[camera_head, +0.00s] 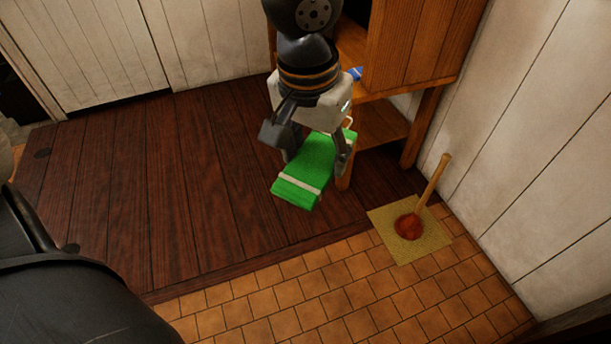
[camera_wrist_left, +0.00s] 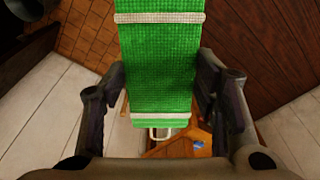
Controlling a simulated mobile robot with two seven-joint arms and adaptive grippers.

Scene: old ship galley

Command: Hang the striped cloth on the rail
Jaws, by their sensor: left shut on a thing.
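The striped cloth (camera_head: 307,172) is green with pale bands, and hangs over the dark plank floor in the head view. My left gripper (camera_head: 318,158) is shut on it, with a finger on each side. The cloth also shows in the left wrist view (camera_wrist_left: 160,75), between the two fingers of the left gripper (camera_wrist_left: 162,90). A pale loop shows at its far end in both views. I cannot make out a rail in either view. My right gripper is not in view.
A wooden cabinet (camera_head: 420,45) with an open lower shelf stands behind the gripper. A blue item (camera_head: 355,73) sits at it, partly hidden. A plunger (camera_head: 432,182) stands on a yellowish mat (camera_head: 431,240) on the tiles. White plank walls close off the back and right.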

